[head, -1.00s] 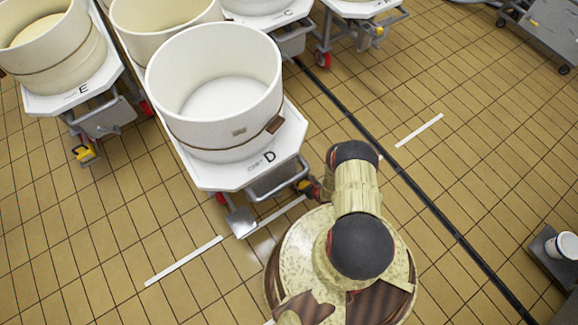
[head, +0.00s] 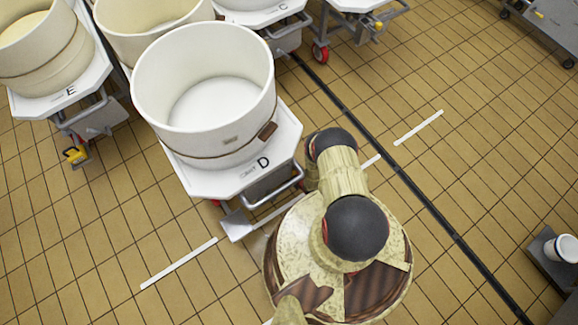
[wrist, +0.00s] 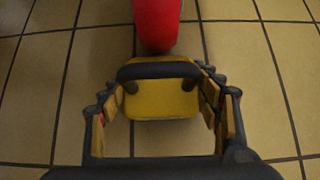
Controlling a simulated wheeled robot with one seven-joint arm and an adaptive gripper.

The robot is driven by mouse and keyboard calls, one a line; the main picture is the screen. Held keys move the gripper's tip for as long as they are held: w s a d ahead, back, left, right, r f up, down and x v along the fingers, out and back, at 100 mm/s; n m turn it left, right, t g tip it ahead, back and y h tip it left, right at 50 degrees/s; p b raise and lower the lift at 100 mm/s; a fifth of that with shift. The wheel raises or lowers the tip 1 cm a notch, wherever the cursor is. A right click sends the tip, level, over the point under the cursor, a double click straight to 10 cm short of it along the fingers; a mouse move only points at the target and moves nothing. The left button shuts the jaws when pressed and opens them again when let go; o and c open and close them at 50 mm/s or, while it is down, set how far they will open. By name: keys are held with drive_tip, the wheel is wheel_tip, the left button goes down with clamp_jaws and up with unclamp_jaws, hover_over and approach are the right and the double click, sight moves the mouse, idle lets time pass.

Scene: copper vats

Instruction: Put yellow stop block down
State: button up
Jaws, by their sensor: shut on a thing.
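The yellow stop block (wrist: 165,103), with a black bar handle across its top, sits between the fingers of my gripper (wrist: 162,78) in the wrist view. My gripper is shut on it. The block is right beside a red wheel (wrist: 157,22), very near or touching it. The tiled floor lies under the block; I cannot tell whether the block touches it. In the head view my arm reaches to the right side of cart D (head: 232,177), and it hides my gripper and the block.
Cart D carries a big cream vat (head: 205,135). Cart E (head: 70,92) stands at the left with another yellow block (head: 76,154) at its wheel. A dark floor channel (head: 400,180) runs at the right. Open tiles lie right of it. A white pail (head: 562,248) stands far right.

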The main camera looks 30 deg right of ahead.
drive_tip(key=o, duration=2)
drive_tip(key=shift+f, duration=0.15)
drive_tip(key=shift+c, duration=0.2)
drive_tip(key=p+v, duration=0.5)
drive_tip(key=v, duration=0.7)
